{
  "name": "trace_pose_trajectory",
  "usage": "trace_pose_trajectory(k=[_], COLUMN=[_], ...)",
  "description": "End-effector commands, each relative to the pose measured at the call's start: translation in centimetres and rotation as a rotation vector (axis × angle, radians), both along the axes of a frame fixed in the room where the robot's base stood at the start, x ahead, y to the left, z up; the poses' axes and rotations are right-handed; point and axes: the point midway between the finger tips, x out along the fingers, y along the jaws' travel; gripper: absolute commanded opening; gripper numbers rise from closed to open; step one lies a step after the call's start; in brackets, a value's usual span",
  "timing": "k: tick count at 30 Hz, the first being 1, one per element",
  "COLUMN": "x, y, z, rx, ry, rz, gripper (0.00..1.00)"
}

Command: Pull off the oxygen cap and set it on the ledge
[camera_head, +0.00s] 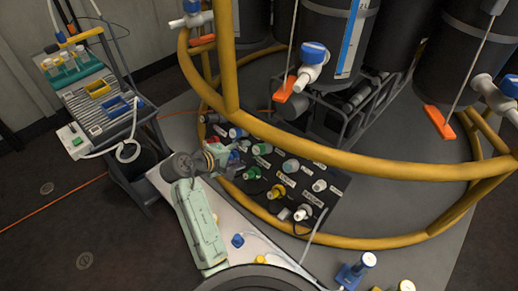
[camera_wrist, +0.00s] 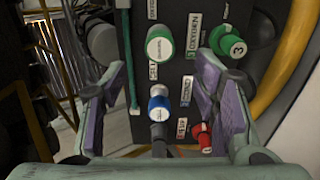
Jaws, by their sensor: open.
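In the wrist view, a green cap with a pale face (camera_wrist: 160,42) sits on the dark panel, left of a vertical OXYGEN label (camera_wrist: 194,34). Another green cap marked 3 (camera_wrist: 229,41) is on the label's right; I cannot tell for sure which one the label names. My gripper (camera_wrist: 163,82) is open and empty, its purple pads spread either side of a blue-and-white fitting (camera_wrist: 158,104). In the head view my gripper (camera_head: 225,155) is at the panel's left part. A pale ledge-like surface (camera_head: 222,224) lies in front of the panel.
A red fitting (camera_wrist: 201,136) is near the right finger. Yellow rails (camera_head: 345,163) curve around the panel (camera_head: 262,183) and dark tanks (camera_head: 335,40). A cart with trays (camera_head: 100,110) stands at left. A blue cap (camera_head: 238,240) and a yellow one (camera_head: 260,259) lie on the pale surface.

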Motion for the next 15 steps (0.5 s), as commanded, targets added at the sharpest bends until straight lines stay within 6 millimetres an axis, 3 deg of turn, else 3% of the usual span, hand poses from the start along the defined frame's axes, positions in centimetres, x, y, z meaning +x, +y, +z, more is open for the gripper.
trace_pose_trajectory(k=[8,15], x=[0.2,1.8], y=[-0.2,-1.7], z=[-0.3,-2.1], rx=[0.002,0.003], ry=[-0.002,-0.002], rz=[0.001,-0.001], gripper=[0.55,0.55])
